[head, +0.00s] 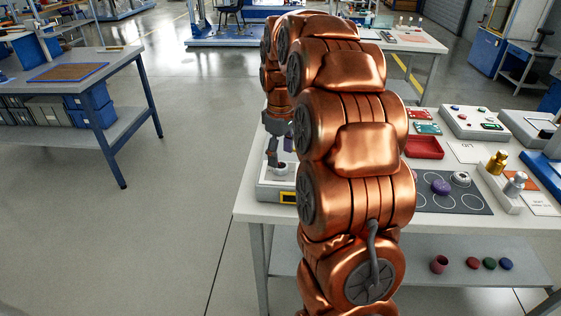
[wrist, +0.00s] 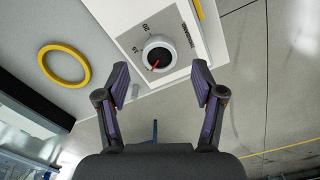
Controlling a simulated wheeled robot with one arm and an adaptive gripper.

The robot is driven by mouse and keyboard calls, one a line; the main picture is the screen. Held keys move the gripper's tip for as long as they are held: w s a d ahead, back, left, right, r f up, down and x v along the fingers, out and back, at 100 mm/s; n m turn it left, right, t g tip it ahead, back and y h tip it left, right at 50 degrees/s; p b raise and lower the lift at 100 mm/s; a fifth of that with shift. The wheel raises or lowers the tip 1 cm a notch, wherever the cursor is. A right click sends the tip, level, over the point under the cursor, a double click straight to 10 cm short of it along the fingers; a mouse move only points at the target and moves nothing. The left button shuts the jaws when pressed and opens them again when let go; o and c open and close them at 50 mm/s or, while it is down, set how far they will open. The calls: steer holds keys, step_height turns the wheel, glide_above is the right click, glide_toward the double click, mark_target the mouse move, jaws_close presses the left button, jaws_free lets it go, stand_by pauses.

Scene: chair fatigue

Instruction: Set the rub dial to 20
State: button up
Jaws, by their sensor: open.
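The rub dial (wrist: 158,55) is a round white knob with a black centre and a red pointer, on a pale panel (wrist: 185,50). In the head view my gripper (head: 272,152) hangs above the dial (head: 281,168), partly hidden by my arm.
A yellow ring (wrist: 63,65) lies on the bench beside the panel. On the bench (head: 246,205), a red tray (head: 424,147), a dark mat with circles (head: 455,203) and a brass-topped fixture (head: 498,163) stand right of my arm. Open floor (head: 180,200) lies left.

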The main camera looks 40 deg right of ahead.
mark_target(281, 165)
steer(key=shift+f, duration=1.85)
steer(key=c, duration=1.1)
